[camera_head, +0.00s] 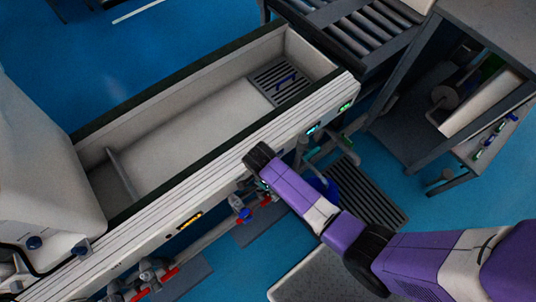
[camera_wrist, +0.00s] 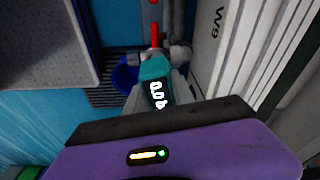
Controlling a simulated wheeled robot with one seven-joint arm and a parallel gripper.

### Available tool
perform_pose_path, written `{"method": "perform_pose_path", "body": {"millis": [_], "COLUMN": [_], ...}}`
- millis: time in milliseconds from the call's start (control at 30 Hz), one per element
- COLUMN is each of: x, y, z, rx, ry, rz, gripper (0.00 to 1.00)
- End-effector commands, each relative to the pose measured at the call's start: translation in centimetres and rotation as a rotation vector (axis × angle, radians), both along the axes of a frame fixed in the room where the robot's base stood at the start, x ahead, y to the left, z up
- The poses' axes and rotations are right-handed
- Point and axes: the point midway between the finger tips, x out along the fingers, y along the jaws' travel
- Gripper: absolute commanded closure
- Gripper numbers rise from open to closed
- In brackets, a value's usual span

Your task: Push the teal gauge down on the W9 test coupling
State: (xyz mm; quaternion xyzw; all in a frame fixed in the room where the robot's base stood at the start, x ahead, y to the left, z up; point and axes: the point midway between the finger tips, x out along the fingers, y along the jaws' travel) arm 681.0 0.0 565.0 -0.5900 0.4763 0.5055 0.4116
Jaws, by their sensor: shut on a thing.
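In the wrist view the teal gauge (camera_wrist: 154,69) is in front of my gripper (camera_wrist: 158,92), with a dark display and white digits on its face. My grey fingers are on both sides of it and shut on it. The gauge's lower end and the coupling under it are hidden, so I cannot tell how it sits on the coupling. The W9 label (camera_wrist: 217,22) is on the pale panel to the right. In the head view my gripper is mostly hidden by my purple arm, which reaches the front side of the trough.
A red-handled pipe (camera_wrist: 155,33) runs just beyond the gauge. A blue round thing (camera_wrist: 125,76) lies low at its left, above a dark floor grate. In the head view the long trough (camera_head: 190,132) stands along the line, with valves and pipes (camera_head: 240,212) along its front side.

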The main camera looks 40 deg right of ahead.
Motion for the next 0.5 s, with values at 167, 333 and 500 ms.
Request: {"method": "perform_pose_path", "body": {"millis": [167,333,500], "x": [0.03,0.01,0.01], "y": [0.0,0.0,0.0], "z": [-0.38,-0.7,-0.65], "rx": [0.0,0.0,0.0], "ry": [0.0,0.0,0.0], "rz": [0.0,0.0,0.0], "gripper": [1.0,1.0,0.45]}}
